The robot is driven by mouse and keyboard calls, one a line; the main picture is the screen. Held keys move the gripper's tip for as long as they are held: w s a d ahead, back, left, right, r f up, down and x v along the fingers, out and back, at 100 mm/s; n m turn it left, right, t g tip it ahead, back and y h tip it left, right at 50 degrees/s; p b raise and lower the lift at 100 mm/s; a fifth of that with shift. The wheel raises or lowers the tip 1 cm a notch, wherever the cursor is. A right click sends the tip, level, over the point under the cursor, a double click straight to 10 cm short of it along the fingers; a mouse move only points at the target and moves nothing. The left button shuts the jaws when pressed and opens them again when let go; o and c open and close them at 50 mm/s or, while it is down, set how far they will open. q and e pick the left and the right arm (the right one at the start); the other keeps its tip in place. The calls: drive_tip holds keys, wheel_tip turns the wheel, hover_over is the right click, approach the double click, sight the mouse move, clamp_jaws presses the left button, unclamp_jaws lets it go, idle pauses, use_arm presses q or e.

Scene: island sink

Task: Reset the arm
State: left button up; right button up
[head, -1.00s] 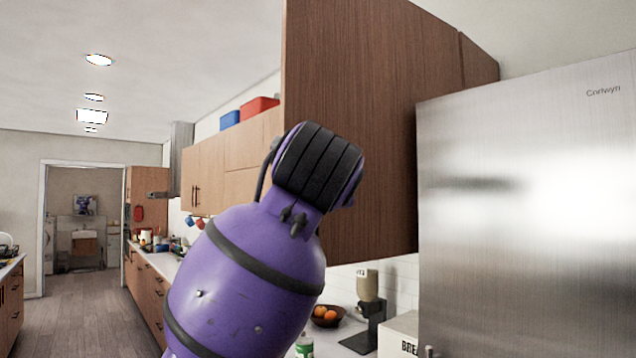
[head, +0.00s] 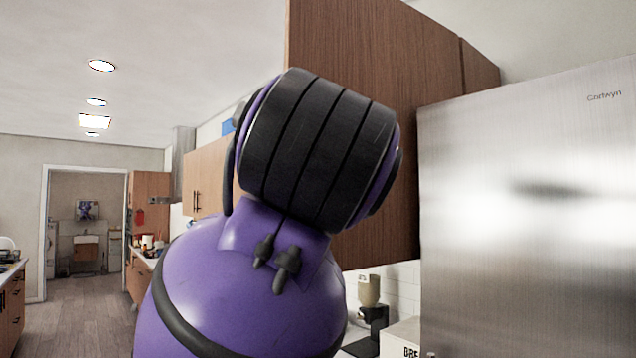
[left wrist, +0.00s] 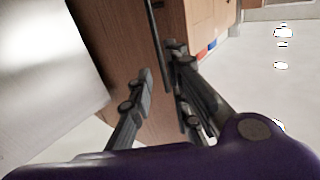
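A purple arm link of mine with a black ribbed joint fills the middle of the head view, rising from the bottom edge in front of the wooden cabinet (head: 345,45). No gripper shows in the head view. In the left wrist view my left gripper (left wrist: 160,68) has its two dark fingers apart with nothing between them. The cabinet's wood panel (left wrist: 105,35) shows behind the fingers. My right gripper is in neither view.
A steel fridge (head: 525,220) stands close on the right; its surface also fills the left of the wrist view (left wrist: 45,85). A coffee machine (head: 372,318) is on the counter below the cabinet. Open floor (head: 85,320) lies at the left.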

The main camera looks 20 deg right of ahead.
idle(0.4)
